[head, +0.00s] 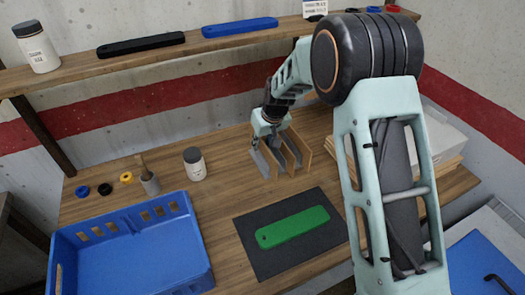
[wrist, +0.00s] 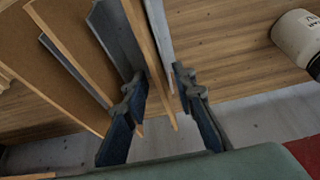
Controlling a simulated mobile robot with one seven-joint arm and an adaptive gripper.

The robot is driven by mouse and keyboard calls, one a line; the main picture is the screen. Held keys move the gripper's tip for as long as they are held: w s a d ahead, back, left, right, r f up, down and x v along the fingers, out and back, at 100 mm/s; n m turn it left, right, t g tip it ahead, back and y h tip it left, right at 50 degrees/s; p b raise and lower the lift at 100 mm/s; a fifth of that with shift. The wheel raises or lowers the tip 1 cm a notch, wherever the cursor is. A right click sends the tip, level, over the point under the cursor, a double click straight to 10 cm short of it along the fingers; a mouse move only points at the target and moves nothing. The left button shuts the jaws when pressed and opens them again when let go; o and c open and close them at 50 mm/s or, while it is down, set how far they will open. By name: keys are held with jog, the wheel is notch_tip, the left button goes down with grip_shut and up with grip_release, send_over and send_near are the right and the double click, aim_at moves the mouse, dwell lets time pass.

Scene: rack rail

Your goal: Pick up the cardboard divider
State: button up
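A small rack of upright tan boards (head: 301,147) with thin grey panels among them stands on the bench, below my gripper (head: 268,143). In the wrist view, my gripper (wrist: 158,82) has its two dark fingers apart. A tan upright board (wrist: 150,50) runs into the gap between them, and a thin grey panel (wrist: 158,22) stands right beside it. Another grey panel (wrist: 116,38) meets the left finger in the picture. I cannot tell whether the fingers touch the board, or which of these panels is the cardboard divider.
A white jar (head: 195,165) stands left of the rack, near a small pot with a tool (head: 149,181). A blue crate (head: 190,277) is at the front left. A green piece (head: 292,227) lies on a dark mat (head: 260,263). A wooden shelf (head: 75,68) runs above the bench.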

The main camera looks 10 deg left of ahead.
grip_shut()
jog(key=shift+r, duration=0.15)
notch_tip(320, 180, up, 10)
jog(key=shift+f+b, duration=0.15)
jog(key=shift+b, duration=0.55)
jog(key=shift+r+p, duration=0.3)
jog(key=shift+r, duration=0.25)
